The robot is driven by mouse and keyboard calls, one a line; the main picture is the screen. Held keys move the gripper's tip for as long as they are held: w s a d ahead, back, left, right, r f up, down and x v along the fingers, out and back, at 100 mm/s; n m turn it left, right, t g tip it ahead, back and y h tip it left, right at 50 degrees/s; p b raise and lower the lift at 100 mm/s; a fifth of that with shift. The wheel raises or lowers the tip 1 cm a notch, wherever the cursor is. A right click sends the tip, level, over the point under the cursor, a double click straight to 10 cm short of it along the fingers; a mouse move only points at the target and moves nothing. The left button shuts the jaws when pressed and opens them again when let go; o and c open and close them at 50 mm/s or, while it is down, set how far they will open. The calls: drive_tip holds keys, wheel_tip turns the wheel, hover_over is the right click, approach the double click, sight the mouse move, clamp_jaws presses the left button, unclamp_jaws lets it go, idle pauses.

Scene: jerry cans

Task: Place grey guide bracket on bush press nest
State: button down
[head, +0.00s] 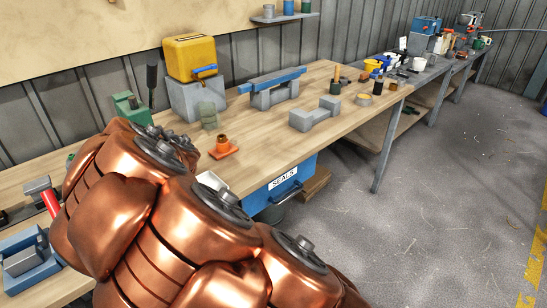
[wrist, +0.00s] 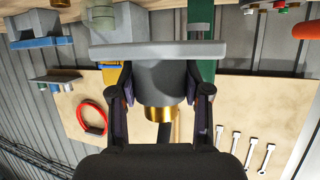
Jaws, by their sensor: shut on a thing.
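In the wrist view, which looks upside down, my gripper (wrist: 160,92) is shut on the grey guide bracket (wrist: 158,50). The bracket has a wide flat grey plate, a round grey body between my fingers and a brass ring (wrist: 160,114) at its end. A green upright (wrist: 204,84), probably the bush press, shows behind it. In the head view a green machine (head: 129,106) with a black lever (head: 151,77) stands at the back left of the bench. I cannot make out its nest. My copper arm hides my gripper and the bracket there.
A yellow jerry can (head: 189,58) stands on a grey block (head: 196,100). An orange bracket (head: 223,149) and a grey-green block (head: 208,116) are near it. A blue bar on grey supports (head: 272,80) and a grey cradle (head: 314,115) lie farther right. Bare bench (head: 262,136) lies between.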

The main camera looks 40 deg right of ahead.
drive_tip(key=s+d+f+b, duration=0.4)
drive_tip(key=s+d, duration=0.3)
drive_tip(key=d, duration=0.4)
drive_tip(key=s+d+f+n+y+b, duration=0.1)
drive_tip(key=s+d+f+b, duration=0.4)
drive_tip(key=s+d, duration=0.3)
drive_tip(key=shift+d+t+y, duration=0.3)
drive_tip(key=shift+d, duration=1.2)
drive_tip(key=shift+d+f, duration=0.1)
hover_over(276, 153)
drive_tip(key=shift+s+a+f+p, duration=0.15)
drive_tip(key=shift+f+p, duration=0.1)
drive_tip(key=shift+f, duration=0.15)
drive_tip(key=shift+s+a+f+p, duration=0.1)
drive_tip(key=shift+f+p, duration=0.1)
drive_tip(key=shift+f, duration=0.15)
drive_tip(key=shift+w+d+f, duration=0.15)
drive_tip(key=shift+w+f, duration=0.05)
drive_tip(key=shift+f, duration=1.35)
drive_tip(key=shift+f, duration=0.15)
